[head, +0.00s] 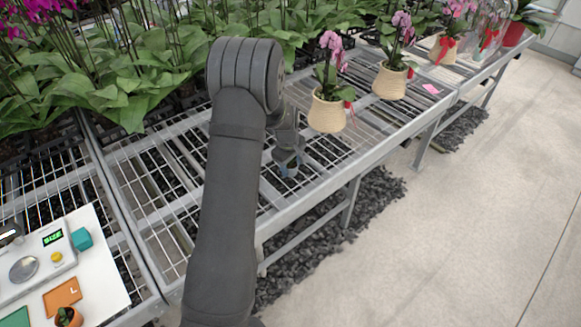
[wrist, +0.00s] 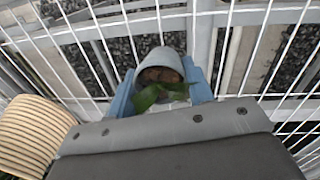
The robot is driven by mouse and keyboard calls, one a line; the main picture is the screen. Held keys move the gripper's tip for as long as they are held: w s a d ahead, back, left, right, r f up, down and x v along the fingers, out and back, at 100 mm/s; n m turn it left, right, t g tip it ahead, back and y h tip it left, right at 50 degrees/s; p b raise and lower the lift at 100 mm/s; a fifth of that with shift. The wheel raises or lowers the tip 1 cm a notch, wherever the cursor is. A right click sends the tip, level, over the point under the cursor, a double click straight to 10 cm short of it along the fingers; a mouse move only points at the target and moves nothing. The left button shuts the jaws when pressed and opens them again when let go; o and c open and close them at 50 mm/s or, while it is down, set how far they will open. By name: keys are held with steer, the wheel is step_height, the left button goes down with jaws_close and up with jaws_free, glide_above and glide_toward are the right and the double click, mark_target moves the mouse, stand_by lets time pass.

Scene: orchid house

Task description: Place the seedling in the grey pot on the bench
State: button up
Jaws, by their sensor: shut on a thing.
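The grey pot (wrist: 160,58) with a small green-leaved seedling (wrist: 150,96) and brown growing medium in it shows in the wrist view. My gripper (wrist: 160,88) has its blue fingers on both sides of the pot and is shut on it. In the head view my gripper (head: 288,162) is over the wire-mesh bench (head: 160,192), near its front part; the pot is small and mostly hidden there. I cannot tell whether the pot touches the mesh or hangs just above it.
Orchids in beige ribbed pots (head: 327,115) stand just right of my gripper; one such pot (wrist: 35,135) is close in the wrist view. Dense leafy orchids (head: 130,75) fill the back. A white board (head: 95,262) with a scale (head: 38,262) lies front left. Mesh left of my gripper is clear.

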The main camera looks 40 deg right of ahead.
steer(key=shift+f, duration=0.55)
steer(key=shift+f, duration=0.15)
steer(key=o, duration=1)
steer(key=r, duration=0.8)
steer(key=a+r, duration=0.1)
steer(key=r, duration=0.3)
steer(key=shift+s+a+r, duration=0.1)
steer(key=shift+r, duration=0.05)
